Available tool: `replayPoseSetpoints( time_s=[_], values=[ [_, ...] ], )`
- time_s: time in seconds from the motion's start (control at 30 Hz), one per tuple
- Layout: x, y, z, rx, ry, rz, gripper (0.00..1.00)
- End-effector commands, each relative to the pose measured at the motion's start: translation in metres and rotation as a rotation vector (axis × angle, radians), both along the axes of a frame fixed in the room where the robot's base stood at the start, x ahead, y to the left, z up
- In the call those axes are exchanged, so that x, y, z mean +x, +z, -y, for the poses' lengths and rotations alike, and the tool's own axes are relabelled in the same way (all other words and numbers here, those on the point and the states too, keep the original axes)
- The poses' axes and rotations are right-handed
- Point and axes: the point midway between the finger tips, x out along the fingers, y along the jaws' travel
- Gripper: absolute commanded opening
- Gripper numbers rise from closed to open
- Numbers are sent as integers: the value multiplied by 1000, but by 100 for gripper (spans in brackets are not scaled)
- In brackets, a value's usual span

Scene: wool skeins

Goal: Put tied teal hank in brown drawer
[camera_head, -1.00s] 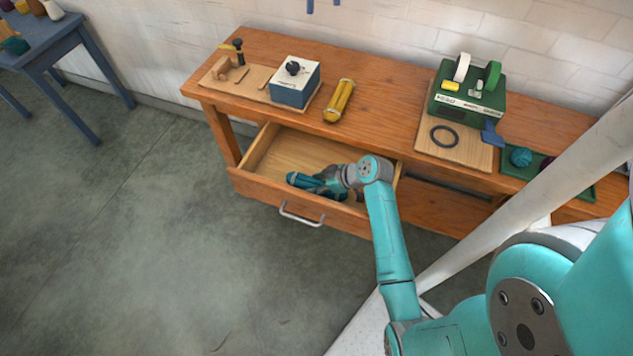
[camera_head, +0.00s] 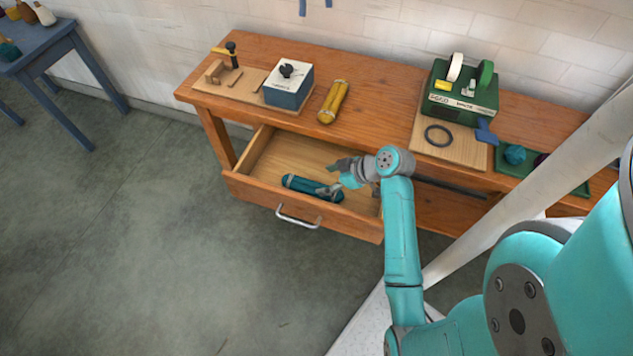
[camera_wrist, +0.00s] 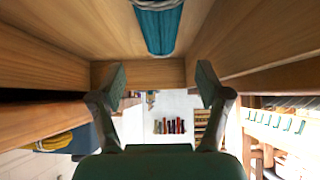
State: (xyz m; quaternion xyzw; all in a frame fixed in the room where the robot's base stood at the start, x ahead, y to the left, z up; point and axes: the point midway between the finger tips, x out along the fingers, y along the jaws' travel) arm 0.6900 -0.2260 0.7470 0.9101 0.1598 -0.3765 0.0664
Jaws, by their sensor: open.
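The tied teal hank (camera_head: 312,188) lies in the open brown drawer (camera_head: 262,190), near its front wall. It also shows at the top of the wrist view (camera_wrist: 158,28), with a pale tie around it. My gripper (camera_head: 334,178) is over the drawer, just right of and above the hank. In the wrist view my gripper (camera_wrist: 160,85) has its two fingers wide apart with nothing between them. The hank is apart from the fingertips there. In the head view my wrist hides the right part of the drawer.
On the bench top (camera_head: 380,120) are a yellow hank (camera_head: 333,102), a white and blue box (camera_head: 288,85), a green machine (camera_head: 462,95) and a dark ring (camera_head: 438,136). A green tray (camera_head: 540,178) with wool balls is at right. The drawer's left part is clear.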

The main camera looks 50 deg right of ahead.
Motion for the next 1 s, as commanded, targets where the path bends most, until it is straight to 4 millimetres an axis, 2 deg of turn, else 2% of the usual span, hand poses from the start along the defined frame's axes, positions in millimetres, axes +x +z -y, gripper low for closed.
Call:
replayPoseSetpoints(
  time_s=[0.1, 0.33, 1.0],
  values=[
    [-15, 16, 6, -1, -3, 1, 76],
    [-32, 33, 12, 0, -1, 0, 76],
    [-34, 36, 12, 1, 1, 0, 76]
  ],
)
